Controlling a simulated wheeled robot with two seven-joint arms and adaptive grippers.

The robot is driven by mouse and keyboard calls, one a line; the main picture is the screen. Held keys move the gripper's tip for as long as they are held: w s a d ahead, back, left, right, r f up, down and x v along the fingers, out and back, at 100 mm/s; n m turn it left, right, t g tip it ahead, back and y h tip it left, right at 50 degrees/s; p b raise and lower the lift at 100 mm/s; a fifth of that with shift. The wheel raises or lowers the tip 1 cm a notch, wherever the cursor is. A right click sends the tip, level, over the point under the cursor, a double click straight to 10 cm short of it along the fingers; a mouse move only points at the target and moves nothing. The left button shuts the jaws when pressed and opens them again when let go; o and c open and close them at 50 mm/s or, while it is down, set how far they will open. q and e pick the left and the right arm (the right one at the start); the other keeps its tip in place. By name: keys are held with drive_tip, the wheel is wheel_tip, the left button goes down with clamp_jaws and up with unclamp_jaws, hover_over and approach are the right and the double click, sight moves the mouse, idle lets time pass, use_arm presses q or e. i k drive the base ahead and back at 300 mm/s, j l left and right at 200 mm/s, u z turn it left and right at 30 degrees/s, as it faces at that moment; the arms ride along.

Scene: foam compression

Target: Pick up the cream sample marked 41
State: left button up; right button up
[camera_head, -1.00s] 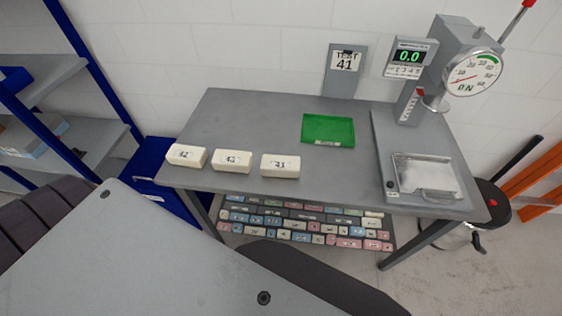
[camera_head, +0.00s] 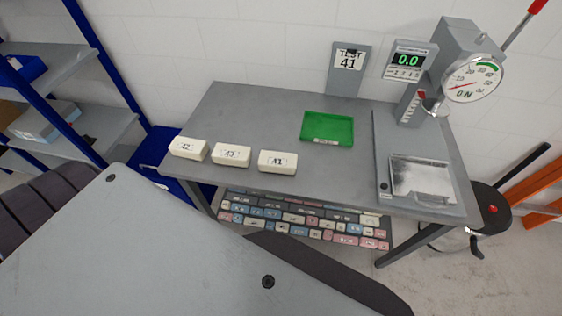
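Three cream samples lie in a row along the front left edge of the grey table (camera_head: 240,115). The right one (camera_head: 277,161) reads 41. The middle one (camera_head: 231,155) seems to read 43 and the left one (camera_head: 189,148) seems to read 42. A sign (camera_head: 349,62) on the board behind the table reads TEST 41. Neither of my grippers is in view.
A green tray (camera_head: 327,128) lies at the middle back. A press with a dial gauge (camera_head: 472,79) and a display reading 0.0 (camera_head: 408,60) stands at right, with a clear tray (camera_head: 422,178) in front. Blue shelving (camera_head: 95,55) is at left.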

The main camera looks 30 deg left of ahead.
sight(270, 162)
drive_tip(key=i+l+u, duration=0.3)
drive_tip(key=l+u, duration=0.15)
drive_tip(key=l, duration=0.8)
drive_tip(key=l+u, duration=0.45)
drive_tip(key=l, duration=0.8)
drive_tip(key=k+l+u, duration=0.1)
drive_tip(key=l+u, duration=0.35)
drive_tip(key=l, duration=0.9)
